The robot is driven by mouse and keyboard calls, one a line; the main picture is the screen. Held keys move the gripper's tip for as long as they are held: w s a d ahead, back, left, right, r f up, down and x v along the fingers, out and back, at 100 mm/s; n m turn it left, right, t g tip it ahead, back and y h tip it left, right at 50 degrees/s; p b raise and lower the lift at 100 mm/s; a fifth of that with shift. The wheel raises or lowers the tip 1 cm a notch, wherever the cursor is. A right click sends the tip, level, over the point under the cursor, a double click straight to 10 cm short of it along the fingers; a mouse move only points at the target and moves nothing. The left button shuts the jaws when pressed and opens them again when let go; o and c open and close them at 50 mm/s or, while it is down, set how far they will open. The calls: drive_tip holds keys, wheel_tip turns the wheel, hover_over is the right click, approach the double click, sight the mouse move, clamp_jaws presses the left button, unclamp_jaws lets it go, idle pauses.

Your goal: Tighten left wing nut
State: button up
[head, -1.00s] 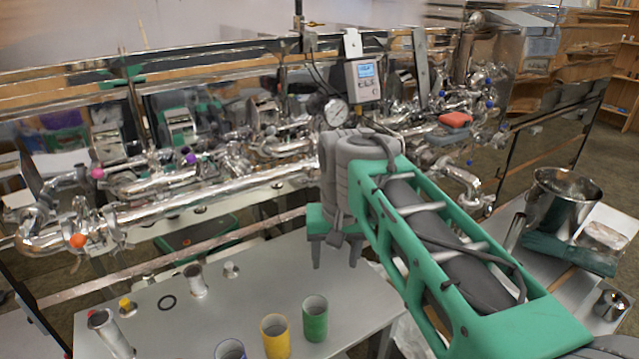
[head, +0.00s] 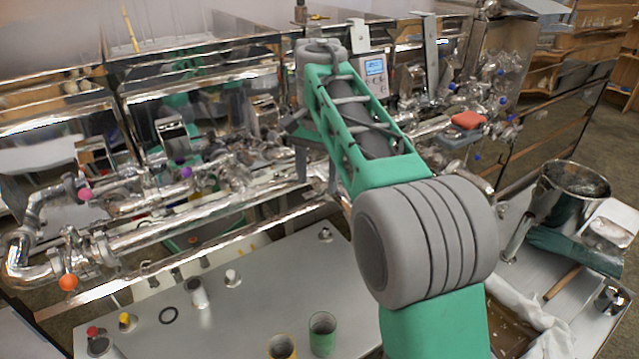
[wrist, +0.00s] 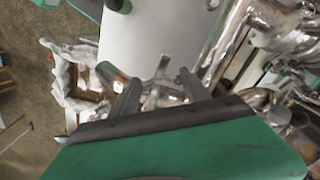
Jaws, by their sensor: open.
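I cannot make out a wing nut for certain in either view; the small parts on the pipework are too fine to tell. The shiny steel pipes (head: 190,212) run along the front of the evaporator, with an orange knob (head: 68,282) at the left end and pink and purple knobs farther back. My gripper (head: 316,172) is open, fingers pointing down, at the right part of the pipework; my arm hides some pipes there.
A steel pot (head: 567,195) stands on the right bench. A display box (head: 374,70) hangs behind my arm.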

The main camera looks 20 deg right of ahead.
drive_tip(key=shift+c, duration=0.2)
drive_tip(key=c, duration=1)
drive_tip(key=shift+r+m+p, duration=0.2)
drive_tip(key=shift+m+p, duration=0.3)
drive_tip(key=shift+m, duration=0.1)
drive_tip(key=m, duration=0.4)
drive_tip(key=shift+f+p, duration=0.15)
drive_tip(key=shift+p, duration=0.2)
drive_tip(key=o, duration=1)
drive_tip(key=shift+o, duration=0.2)
